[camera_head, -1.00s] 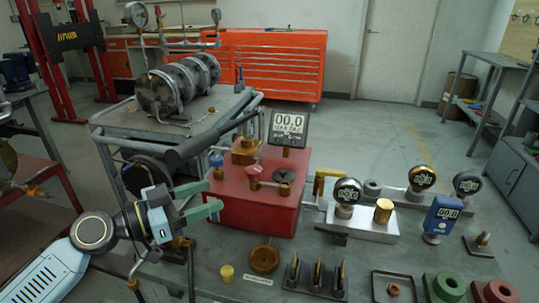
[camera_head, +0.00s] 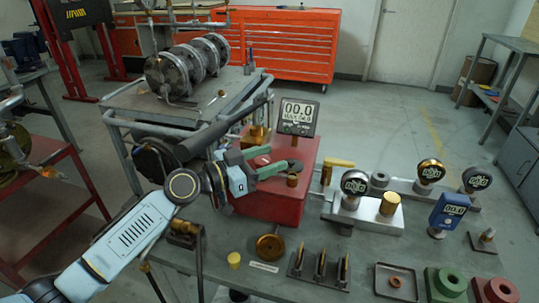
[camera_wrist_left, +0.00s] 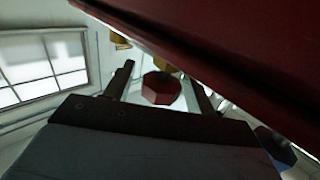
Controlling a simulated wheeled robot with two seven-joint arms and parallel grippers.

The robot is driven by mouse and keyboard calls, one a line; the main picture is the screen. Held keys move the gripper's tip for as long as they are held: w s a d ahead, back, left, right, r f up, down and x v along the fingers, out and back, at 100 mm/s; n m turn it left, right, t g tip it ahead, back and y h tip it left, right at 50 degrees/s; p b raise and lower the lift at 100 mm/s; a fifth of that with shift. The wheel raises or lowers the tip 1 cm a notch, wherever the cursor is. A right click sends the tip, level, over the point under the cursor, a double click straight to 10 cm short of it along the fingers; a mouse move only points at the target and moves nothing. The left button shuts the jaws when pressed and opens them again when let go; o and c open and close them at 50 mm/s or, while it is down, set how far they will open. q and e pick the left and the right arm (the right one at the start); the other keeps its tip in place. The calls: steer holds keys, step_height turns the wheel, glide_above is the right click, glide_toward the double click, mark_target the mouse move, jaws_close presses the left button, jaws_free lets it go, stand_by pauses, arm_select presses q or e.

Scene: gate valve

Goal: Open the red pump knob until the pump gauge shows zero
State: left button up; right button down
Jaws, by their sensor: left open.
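The red pump box (camera_head: 262,208) stands on the workbench. Its display gauge (camera_head: 297,116) reads 00.0. My left gripper (camera_head: 274,164), with green fingers, is over the top of the box from the left. In the left wrist view, a red faceted knob (camera_wrist_left: 160,89) lies between the two open fingers of my left gripper (camera_wrist_left: 163,82), with gaps showing on both sides. My right gripper is not in view.
A blue gauge (camera_head: 448,211) is farther right. A grey cart (camera_head: 185,110) stands behind.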

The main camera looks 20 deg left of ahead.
arm_select(q)
steer(key=shift+w+d, duration=0.3)
steer(key=shift+c, duration=0.4)
steer(key=c, duration=0.9)
